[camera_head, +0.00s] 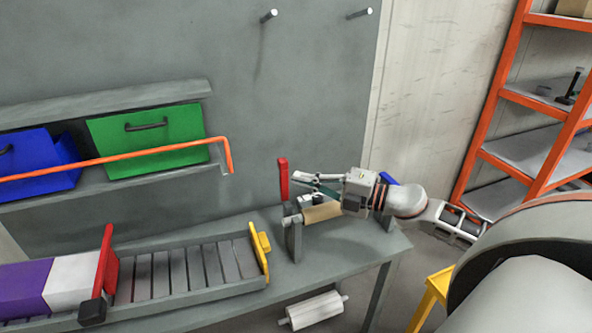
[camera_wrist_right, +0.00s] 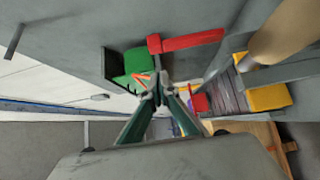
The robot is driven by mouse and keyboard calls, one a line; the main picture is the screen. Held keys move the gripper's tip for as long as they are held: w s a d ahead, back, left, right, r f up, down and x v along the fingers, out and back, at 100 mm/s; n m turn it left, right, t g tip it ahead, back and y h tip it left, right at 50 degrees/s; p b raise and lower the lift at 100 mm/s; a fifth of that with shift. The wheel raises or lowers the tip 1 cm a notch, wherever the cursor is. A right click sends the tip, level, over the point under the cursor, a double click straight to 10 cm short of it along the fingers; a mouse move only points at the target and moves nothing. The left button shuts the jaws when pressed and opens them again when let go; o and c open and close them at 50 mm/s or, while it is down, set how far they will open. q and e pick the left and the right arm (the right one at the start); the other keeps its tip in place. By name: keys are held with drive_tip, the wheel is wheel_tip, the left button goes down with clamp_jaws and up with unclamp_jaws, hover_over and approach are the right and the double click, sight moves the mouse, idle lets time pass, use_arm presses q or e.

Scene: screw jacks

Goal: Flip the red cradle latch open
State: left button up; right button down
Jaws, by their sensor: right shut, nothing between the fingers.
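The red cradle latch (camera_head: 283,180) stands upright as a lever on the left upright of the roll cradle (camera_head: 294,240). It shows in the right wrist view (camera_wrist_right: 190,40) above and right of the fingertips. A tan roll (camera_head: 322,212) lies across the cradle. My right gripper (camera_head: 300,178) reaches in from the right over the roll, its fingers shut and empty, pointing at the latch. In the wrist view its fingertips (camera_wrist_right: 157,90) meet in the middle, apart from the latch in that picture. Exact depth between them is unclear. My left gripper is out of view.
A slatted conveyor (camera_head: 190,268) with a yellow end stop (camera_head: 260,252) lies left of the cradle. An orange bar (camera_head: 130,155) crosses before the green bin (camera_head: 146,128). A blue part (camera_head: 388,178) shows behind my gripper. A white roller (camera_head: 315,311) lies below the bench.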

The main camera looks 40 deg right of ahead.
sight(286, 160)
drive_tip(key=shift+w+d, duration=0.2)
drive_tip(key=shift+w, duration=0.85)
drive_tip(key=shift+w+d, duration=0.2)
drive_tip(key=shift+w, duration=0.85)
drive_tip(key=shift+w+r, duration=0.15)
drive_tip(key=shift+w, duration=0.1)
drive_tip(key=w, duration=0.1)
drive_tip(key=w+p, duration=0.1)
drive_tip(key=shift+w+d+r, duration=0.1)
drive_tip(key=shift+w+d, duration=0.25)
drive_tip(key=shift+d, duration=0.05)
drive_tip(key=shift+w+d, duration=0.1)
drive_tip(key=shift+w, duration=0.3)
